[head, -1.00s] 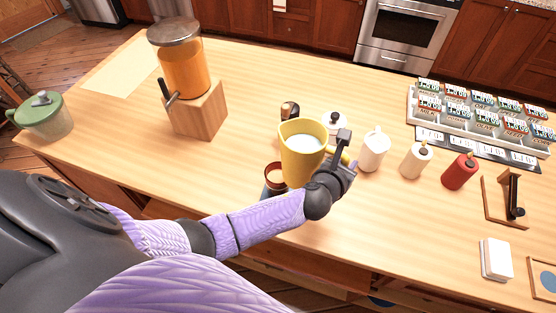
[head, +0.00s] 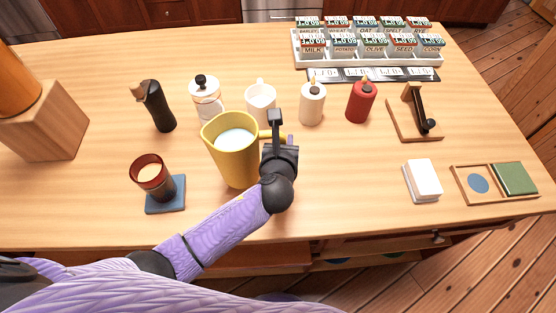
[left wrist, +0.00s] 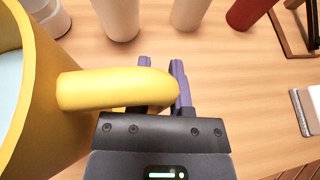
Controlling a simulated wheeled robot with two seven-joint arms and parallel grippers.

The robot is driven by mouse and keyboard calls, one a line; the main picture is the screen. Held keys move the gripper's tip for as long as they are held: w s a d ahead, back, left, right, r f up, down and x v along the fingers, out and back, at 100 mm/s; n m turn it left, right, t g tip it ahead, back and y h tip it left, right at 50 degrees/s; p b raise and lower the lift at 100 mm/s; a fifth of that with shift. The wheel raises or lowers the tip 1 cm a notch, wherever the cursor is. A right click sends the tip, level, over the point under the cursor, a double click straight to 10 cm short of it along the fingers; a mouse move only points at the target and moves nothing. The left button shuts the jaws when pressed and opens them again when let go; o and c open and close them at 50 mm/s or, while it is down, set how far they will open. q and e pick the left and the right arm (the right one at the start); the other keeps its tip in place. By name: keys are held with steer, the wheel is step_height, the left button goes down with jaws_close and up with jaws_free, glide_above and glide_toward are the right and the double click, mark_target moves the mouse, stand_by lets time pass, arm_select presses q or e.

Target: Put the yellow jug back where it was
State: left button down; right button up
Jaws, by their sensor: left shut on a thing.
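The yellow jug (head: 230,160) holds a pale, milky liquid and is upright. My left gripper (head: 281,140) is shut on its handle, at the jug's right side. In the left wrist view the jug (left wrist: 32,105) fills the left edge, and its handle reaches between the purple fingers (left wrist: 162,88). The jug is over the front middle of the wooden counter (head: 330,190); I cannot tell whether its base touches the wood. My right gripper is not in view.
Behind stand a white canister (head: 205,98), white pitcher (head: 261,101), cream bottle (head: 312,103) and red bottle (head: 360,102). White cards (head: 422,180) lie right. Wood between is clear.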

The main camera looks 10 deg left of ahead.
arm_select(q)
step_height(320, 180, down, 4)
steer(key=shift+d+f+b, duration=0.1)
steer(key=shift+b, duration=0.9)
steer(key=shift+r, duration=0.2)
steer(key=shift+f, duration=0.1)
steer(key=c, duration=0.5)
jaws_free()
steer(key=shift+c, duration=0.2)
steer(key=shift+s+r+p, duration=0.15)
steer(key=shift+r+p, duration=0.1)
steer(key=shift+p, duration=0.1)
steer(key=p+v, duration=0.3)
steer(key=v, duration=0.8)
steer(key=shift+s, duration=0.25)
